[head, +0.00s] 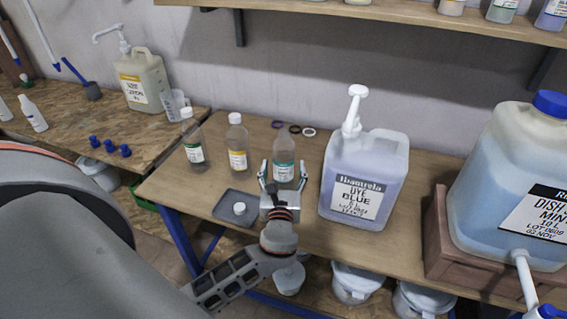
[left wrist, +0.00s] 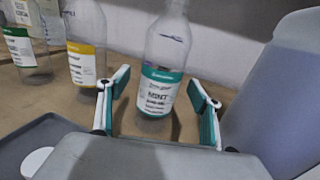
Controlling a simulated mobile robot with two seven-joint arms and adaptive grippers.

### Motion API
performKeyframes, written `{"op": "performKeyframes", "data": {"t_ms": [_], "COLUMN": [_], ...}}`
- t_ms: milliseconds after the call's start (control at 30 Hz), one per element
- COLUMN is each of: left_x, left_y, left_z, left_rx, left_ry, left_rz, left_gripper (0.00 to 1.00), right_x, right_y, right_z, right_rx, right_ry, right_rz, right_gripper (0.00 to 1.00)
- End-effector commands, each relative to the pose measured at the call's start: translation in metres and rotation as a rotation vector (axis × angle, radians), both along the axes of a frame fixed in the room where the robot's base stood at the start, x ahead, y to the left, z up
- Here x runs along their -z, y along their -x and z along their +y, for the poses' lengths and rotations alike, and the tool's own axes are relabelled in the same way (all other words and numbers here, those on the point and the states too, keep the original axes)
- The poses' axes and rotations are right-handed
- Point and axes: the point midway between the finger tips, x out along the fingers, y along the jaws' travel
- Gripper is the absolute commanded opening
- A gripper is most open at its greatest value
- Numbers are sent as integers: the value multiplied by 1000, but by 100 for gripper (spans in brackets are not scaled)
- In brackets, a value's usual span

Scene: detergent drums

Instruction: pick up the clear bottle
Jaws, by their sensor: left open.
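A clear bottle (head: 284,152) with a teal and white label stands upright on the wooden bench in the head view. In the left wrist view this clear bottle (left wrist: 160,92) shows the word MINT on its label. My left gripper (head: 283,171) is open, with its fingers on either side of the bottle's lower part. In the left wrist view the fingers of my left gripper (left wrist: 160,98) stand apart from the bottle, with gaps visible on both sides. My right gripper is not in view.
A yellow-labelled bottle (head: 238,145) and a green-labelled bottle (head: 193,143) stand to the left. A large blue-dye pump jug (head: 363,178) stands close on the right. A grey tray (head: 222,211) with a white cap (head: 239,208) lies at the front left.

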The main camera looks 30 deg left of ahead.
Motion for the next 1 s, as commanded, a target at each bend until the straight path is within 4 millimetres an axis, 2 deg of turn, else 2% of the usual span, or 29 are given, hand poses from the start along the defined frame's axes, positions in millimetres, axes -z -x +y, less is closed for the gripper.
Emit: {"op": "performKeyframes", "data": {"t_ms": [200,467,500,633,1000], "left_x": [-1,0,0,0,-1], "left_y": [-23,-26,-26,-26,-26], "left_z": [14,15,15,15,15], "left_rx": [0,0,0,0,0], "left_ry": [-1,0,0,0,0], "left_rz": [1,1,1,1,0], "left_gripper": [65,65,62,28,28], "right_x": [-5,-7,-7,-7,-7], "right_y": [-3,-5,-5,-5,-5], "right_z": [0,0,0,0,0], "right_rx": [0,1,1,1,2], "right_ry": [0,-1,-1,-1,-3], "right_rz": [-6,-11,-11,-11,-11], "right_gripper": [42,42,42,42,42]}}
